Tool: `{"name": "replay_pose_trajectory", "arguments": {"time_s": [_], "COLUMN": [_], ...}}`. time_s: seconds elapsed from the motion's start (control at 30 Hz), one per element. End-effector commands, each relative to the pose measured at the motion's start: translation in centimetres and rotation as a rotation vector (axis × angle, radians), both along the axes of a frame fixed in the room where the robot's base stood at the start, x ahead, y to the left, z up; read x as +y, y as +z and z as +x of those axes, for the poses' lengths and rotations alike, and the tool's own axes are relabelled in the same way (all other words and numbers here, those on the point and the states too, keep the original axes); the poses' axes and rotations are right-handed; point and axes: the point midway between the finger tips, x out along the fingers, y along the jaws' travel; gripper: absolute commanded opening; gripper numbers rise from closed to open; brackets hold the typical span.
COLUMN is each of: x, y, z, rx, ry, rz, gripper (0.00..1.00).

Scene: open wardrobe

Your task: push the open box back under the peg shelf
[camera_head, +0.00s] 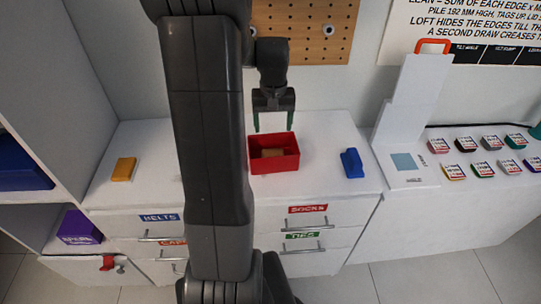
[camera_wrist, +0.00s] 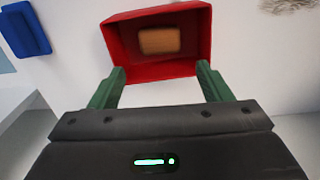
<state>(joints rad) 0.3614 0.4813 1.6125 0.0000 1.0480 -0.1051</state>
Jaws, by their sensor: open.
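The open box (camera_head: 273,165) is red and stands on the white cabinet top, with a brown block (camera_head: 273,153) lying inside it. In the wrist view the red box (camera_wrist: 119,42) lies just ahead of the fingertips, and the brown block shows in it (camera_wrist: 160,41). My gripper (camera_head: 273,127) is open and empty, its green fingers pointing down at the box's back edge. In the wrist view the fingertips (camera_wrist: 160,75) are spread at the near wall of the box; I cannot tell whether they touch it. The wooden peg board (camera_head: 300,18) is on the wall behind; no shelf under it is clearly visible.
A blue object (camera_head: 352,163) stands right of the box. A yellow block (camera_head: 123,169) lies at the left of the cabinet top. A white upright panel (camera_head: 405,110) stands farther right, beside several small labelled items. Drawers with handles are below the front edge.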

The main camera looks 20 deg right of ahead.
Motion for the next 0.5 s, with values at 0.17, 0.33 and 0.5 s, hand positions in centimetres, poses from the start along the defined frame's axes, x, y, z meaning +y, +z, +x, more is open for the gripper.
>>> {"name": "replay_pose_trajectory", "arguments": {"time_s": [0.17, 0.33, 0.5], "x": [1.9, 5.9, 9.5], "y": [0.0, 0.0, -0.3], "z": [-0.6, -2.3, -4.4], "rx": [-0.001, -0.001, -0.001], "ry": [-0.08, -0.276, -0.484], "rz": [0.0, 0.0, 0.0], "gripper": [0.36, 0.02, 0.0]}}
